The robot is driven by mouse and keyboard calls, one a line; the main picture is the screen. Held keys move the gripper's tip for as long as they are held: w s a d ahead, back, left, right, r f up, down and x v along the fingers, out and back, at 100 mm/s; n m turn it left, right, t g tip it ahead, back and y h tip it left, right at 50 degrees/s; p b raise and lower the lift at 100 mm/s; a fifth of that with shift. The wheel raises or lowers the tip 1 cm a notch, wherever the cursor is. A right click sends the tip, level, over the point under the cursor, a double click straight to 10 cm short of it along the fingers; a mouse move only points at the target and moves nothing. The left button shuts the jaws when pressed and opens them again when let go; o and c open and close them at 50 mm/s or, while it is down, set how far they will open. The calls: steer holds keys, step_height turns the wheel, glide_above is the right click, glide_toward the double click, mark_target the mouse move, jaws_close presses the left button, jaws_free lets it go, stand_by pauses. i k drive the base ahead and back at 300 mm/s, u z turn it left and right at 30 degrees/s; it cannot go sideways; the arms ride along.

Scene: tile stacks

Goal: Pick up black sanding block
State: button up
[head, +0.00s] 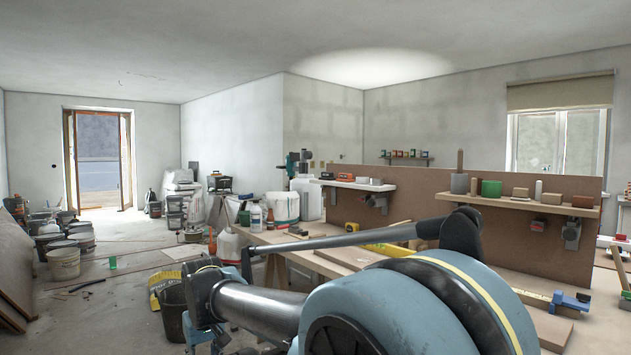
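No object can be clearly made out as the black sanding block. A small black item (327,175) sits at the left end of the white shelf; it is too small to tell whether it is the block. My arm crosses the lower middle of the head view and hides part of the workbench. My gripper's fingers do not show, and nothing held can be seen.
The workbench (345,257) carries a yellow level (388,249) and a blue clamp-like tool (570,301). The white shelf (352,184) and wooden shelf (519,203) hang on a brown panel (418,211). Buckets (64,264) crowd the left floor; a floor strip (130,262) is mostly clear.

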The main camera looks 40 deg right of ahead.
mark_target(325, 175)
steer(key=i, duration=2.65)
steer(key=z, duration=2.2)
